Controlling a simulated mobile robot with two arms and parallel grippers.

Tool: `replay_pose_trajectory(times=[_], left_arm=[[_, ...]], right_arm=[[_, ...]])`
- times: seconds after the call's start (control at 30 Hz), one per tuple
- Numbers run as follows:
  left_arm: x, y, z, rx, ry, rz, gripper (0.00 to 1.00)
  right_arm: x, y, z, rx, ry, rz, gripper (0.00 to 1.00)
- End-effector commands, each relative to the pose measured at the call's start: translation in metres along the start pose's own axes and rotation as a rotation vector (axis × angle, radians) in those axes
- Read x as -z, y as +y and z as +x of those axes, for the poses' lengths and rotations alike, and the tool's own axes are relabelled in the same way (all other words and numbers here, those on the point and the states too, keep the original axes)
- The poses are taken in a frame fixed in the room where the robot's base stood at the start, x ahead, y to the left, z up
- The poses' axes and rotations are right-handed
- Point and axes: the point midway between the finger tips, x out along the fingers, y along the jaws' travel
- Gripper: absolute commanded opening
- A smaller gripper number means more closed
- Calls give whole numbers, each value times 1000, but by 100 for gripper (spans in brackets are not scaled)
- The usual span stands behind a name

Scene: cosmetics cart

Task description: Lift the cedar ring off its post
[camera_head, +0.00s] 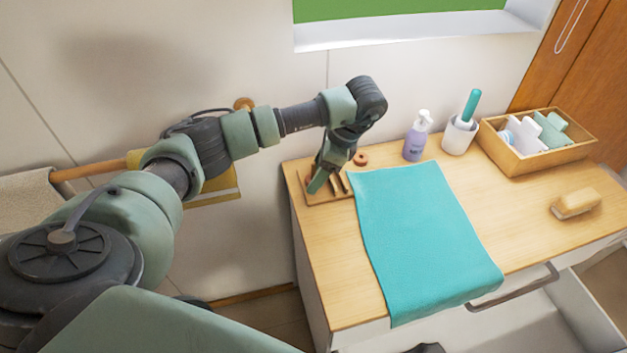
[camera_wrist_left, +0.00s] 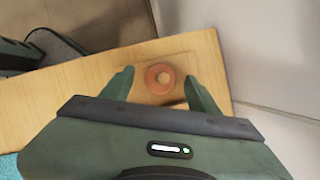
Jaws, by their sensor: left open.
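In the left wrist view a reddish-brown ring (camera_wrist_left: 151,75), apparently the cedar ring, shows on a pale wooden board (camera_wrist_left: 188,60). My left gripper (camera_head: 322,184) is open and empty above this end of the cart, with its two fingers on either side of the ring in the wrist view. I cannot tell how high the fingers are above the ring, and no post stands out. In the head view a brown ring (camera_head: 361,160) shows beside my left wrist; I cannot tell if it is the same ring. The board (camera_head: 309,198) shows partly under the gripper. My right gripper is not in view.
A turquoise cloth (camera_head: 420,235) covers the middle of the cart top (camera_head: 325,270). Behind it stand a lilac pump bottle (camera_head: 414,140) and a white cup (camera_head: 458,139) with a teal-handled brush. A wooden box (camera_head: 553,158) and a tan block (camera_head: 575,203) are at right. A wall closes the back.

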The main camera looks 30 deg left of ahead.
Motion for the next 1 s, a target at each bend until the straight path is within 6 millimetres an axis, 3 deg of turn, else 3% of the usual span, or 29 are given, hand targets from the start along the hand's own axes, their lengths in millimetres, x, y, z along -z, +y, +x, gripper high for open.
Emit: replay_pose_trajectory(times=[0.3,0.37,0.53,0.83,1.0], left_arm=[[0,0,7,1,2,0,61],[0,0,7,1,2,0,47],[0,0,7,1,2,0,0],[-1,0,6,1,2,0,0],[-5,-1,-5,4,3,-1,0]], right_arm=[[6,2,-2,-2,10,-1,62],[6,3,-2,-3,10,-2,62],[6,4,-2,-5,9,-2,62],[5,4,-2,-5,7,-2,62],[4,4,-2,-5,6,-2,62]])
